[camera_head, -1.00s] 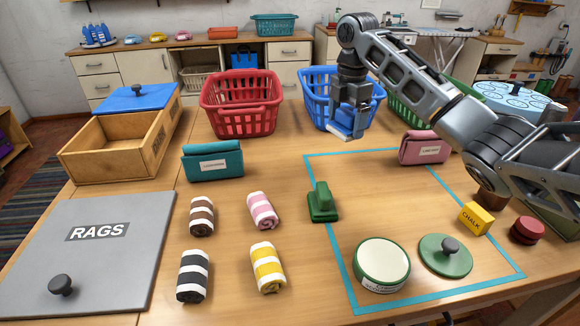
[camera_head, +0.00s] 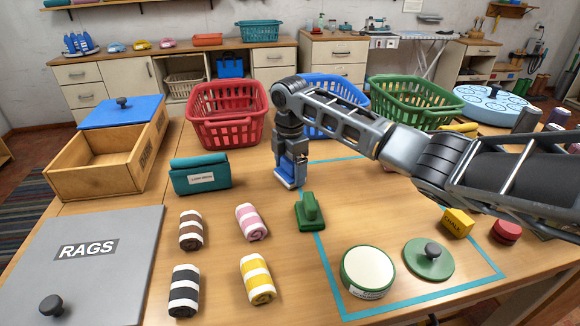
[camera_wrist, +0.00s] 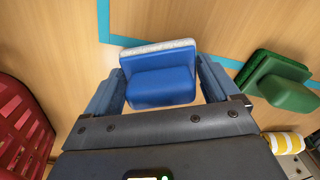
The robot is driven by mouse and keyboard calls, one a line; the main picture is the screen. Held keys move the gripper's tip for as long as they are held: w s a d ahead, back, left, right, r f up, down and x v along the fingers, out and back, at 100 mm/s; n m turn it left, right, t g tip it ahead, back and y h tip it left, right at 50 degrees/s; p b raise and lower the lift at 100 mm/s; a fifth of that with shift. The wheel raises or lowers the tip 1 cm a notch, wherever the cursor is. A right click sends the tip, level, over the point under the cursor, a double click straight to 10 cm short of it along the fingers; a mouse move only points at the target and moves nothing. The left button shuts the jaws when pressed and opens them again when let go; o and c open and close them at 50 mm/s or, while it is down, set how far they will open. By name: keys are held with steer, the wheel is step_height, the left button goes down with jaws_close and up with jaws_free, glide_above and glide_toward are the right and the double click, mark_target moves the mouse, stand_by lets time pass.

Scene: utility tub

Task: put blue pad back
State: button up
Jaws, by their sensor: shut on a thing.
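The blue pad (camera_head: 287,172), a blue block with a pale underside, is between the fingers of my gripper (camera_head: 291,160). My gripper is shut on it. In the wrist view the blue pad (camera_wrist: 160,80) sits between both fingers of my gripper (camera_wrist: 160,88), its pale edge facing away from my wrist. It is over or on the table just outside the taped outline's far left corner; I cannot tell whether it touches the wood. A green pad (camera_head: 310,212) of similar form stands nearer the front, by the outline's left line, and also shows in the wrist view (camera_wrist: 276,82).
The teal case (camera_head: 200,176) is left of my gripper and the red basket (camera_head: 228,112) behind it. Several striped rolled rags (camera_head: 191,229) lie in front. A round green-rimmed tin (camera_head: 367,270) and green lid (camera_head: 428,258) stand inside the tape (camera_head: 335,290). Bare wood surrounds the pad.

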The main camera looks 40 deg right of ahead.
steer(key=shift+f, duration=0.2)
steer(key=o, duration=0.8)
steer(key=shift+c, duration=0.2)
step_height(320, 180, up, 12)
steer(key=shift+r+b, duration=0.1)
steer(key=shift+b, duration=0.4)
